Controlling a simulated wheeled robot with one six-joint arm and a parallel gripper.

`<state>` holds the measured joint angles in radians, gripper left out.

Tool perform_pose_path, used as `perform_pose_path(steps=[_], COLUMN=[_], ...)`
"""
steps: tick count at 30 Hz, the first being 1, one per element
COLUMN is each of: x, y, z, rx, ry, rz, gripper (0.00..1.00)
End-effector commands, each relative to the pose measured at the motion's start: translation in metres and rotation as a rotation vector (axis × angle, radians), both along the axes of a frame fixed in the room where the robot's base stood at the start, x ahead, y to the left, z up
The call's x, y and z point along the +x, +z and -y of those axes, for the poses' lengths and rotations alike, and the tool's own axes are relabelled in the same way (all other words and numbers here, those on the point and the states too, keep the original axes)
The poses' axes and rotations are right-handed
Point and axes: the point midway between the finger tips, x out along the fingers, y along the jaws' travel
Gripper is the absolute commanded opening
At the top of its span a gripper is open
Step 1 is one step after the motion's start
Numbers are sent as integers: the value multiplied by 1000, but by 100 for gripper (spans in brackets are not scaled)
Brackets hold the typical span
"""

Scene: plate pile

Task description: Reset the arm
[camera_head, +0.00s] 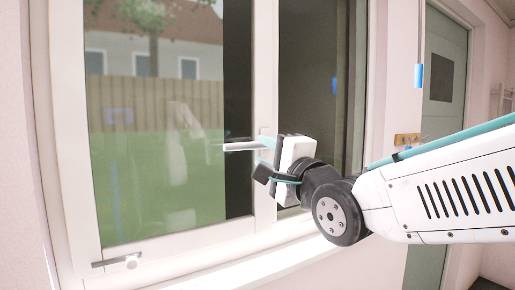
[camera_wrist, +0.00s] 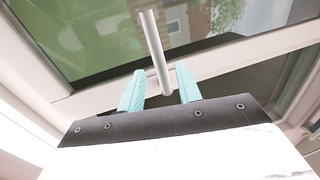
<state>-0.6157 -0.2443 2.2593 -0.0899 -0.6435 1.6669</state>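My arm reaches in from the right in the head view, with my gripper (camera_head: 265,152) close to the window frame. In the wrist view my gripper (camera_wrist: 160,70) shows two teal fingers standing apart, so it is open. The light grey window handle (camera_head: 243,146) sticks out to the left at the frame's middle post in the head view. In the wrist view the handle (camera_wrist: 154,48) runs between the two fingers, with gaps visible on both sides. Its mounting end is partly hidden by my gripper in the head view.
The white window frame (camera_head: 264,95) and sill (camera_head: 235,270) lie close to my gripper. A latch (camera_head: 130,262) sits at the lower left of the frame. A grey-green door (camera_head: 444,95) and a hanging blue object (camera_head: 418,76) are at the right.

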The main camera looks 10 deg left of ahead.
Motion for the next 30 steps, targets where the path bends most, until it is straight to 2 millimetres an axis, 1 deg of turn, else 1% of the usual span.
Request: perform_pose_path(steps=[3,6,16,19,20,22,23,24,25,26,27,29,30], x=[-11,-15,-16,-15,-14,-12,-11,-13,-16,-19,-23,-33,-41], y=[-2,-4,-4,-9,-15,-38,-53,-73,-87,-102,-122,-147,-164], z=[10,13,14,14,14,14,16,19,24,31,45,68,88], rx=[1,0,-4,-64,-108,-262,-345,-465,-560,-657,-786,-966,-1086], ry=[-1,-1,-3,-15,-24,-42,-47,-47,-43,-38,-26,6,28], rz=[1,0,3,20,20,5,-8,-27,-43,-59,-84,-123,-156], gripper=[34,34,34,34,34,34,34,34,34,34,34,34,34])
